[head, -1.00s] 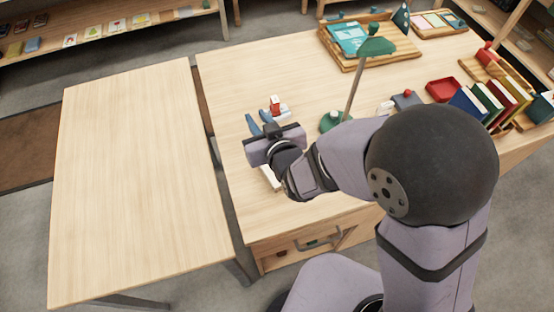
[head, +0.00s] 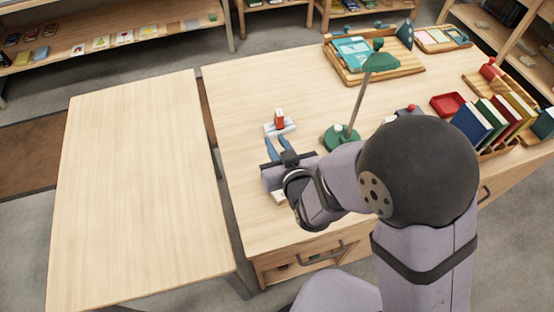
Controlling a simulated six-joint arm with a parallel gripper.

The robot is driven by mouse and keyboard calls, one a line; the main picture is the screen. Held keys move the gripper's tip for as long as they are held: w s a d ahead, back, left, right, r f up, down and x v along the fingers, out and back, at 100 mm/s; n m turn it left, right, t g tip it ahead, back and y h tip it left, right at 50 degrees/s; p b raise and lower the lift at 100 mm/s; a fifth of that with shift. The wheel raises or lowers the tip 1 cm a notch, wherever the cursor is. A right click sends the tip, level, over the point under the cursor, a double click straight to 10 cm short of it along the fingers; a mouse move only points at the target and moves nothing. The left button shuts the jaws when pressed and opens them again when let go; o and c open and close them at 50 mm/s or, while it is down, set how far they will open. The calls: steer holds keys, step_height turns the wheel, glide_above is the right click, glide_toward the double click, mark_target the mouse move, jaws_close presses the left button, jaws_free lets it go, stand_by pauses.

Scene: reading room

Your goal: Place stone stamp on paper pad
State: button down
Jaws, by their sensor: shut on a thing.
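A small upright red block (head: 280,119), which looks to be the stone stamp, is at a flat white piece (head: 268,131) on the large table. I cannot tell whether it touches that piece. My gripper (head: 274,136) points away from me, its two blue fingers reaching to the near side of the red block. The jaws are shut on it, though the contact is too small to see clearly. Another pale flat thing (head: 279,198) lies under my wrist, mostly hidden. I cannot tell which pale piece is the paper pad.
A green lamp (head: 341,137) stands right of my gripper. Books (head: 472,124), a red tray (head: 447,104) and a wooden tray (head: 398,68) sit farther right and back. A bare side table (head: 140,190) is on the left, beyond a gap. The large table's left part is mostly clear.

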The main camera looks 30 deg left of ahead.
steer(key=shift+f, duration=1.25)
steer(key=shift+f, duration=0.1)
steer(key=shift+f, duration=1.8)
steer(key=shift+f, duration=0.1)
steer(key=shift+f, duration=0.1)
steer(key=c, duration=1.6)
jaws_free()
steer(key=shift+r, duration=0.2)
steer(key=shift+s+d, duration=0.1)
